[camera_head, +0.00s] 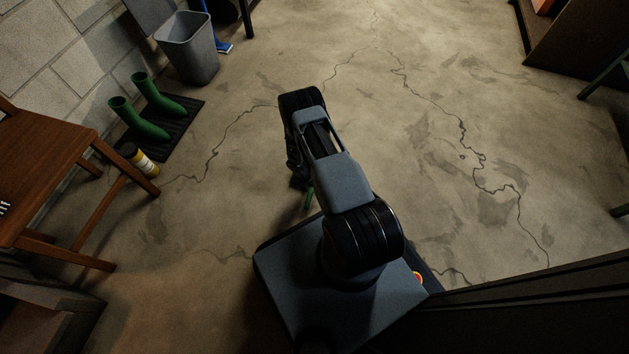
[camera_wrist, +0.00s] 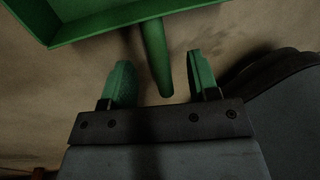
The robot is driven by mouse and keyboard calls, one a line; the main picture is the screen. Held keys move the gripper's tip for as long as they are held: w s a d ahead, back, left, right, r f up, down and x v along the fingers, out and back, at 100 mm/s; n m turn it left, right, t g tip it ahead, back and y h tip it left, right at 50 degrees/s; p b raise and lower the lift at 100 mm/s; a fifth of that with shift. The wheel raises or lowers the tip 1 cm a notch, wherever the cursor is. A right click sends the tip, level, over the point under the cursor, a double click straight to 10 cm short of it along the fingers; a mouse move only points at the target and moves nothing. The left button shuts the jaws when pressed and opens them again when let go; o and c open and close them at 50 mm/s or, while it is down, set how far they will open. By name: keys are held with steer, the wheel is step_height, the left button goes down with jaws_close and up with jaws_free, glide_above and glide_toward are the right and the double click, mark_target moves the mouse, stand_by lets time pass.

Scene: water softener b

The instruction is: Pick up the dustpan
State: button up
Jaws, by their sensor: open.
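The green dustpan (camera_wrist: 85,33) lies at the top of the wrist view, its pan partly cut off by the frame edge. Its green handle (camera_wrist: 154,50) points down toward my gripper (camera_wrist: 162,72). My gripper is open, with one green-padded finger on each side of the handle's end. Gaps show between the handle and both fingers, and I cannot tell the height difference. In the head view my arm hides most of this spot. A small green piece (camera_head: 309,197) shows beside the arm there; I cannot tell whether it is dustpan or finger.
A wooden chair (camera_head: 62,140) stands at the left, with a yellow-labelled bottle (camera_head: 145,161) near it. Green boots (camera_head: 150,119) stand on a dark mat (camera_head: 183,133), near a grey bin (camera_head: 188,48). The cracked concrete floor (camera_head: 430,130) is clear at centre and right.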

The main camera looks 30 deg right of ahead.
mark_target(310, 190)
steer(key=shift+s+d+f+b, duration=0.15)
steer(key=shift+f+b, duration=0.7)
steer(key=shift+f, duration=0.5)
steer(key=shift+s+d+f+b, duration=0.1)
steer(key=shift+f+b, duration=0.7)
steer(key=shift+f, duration=0.5)
steer(key=shift+r, duration=0.1)
steer(key=c, duration=1)
steer(key=shift+r, duration=0.1)
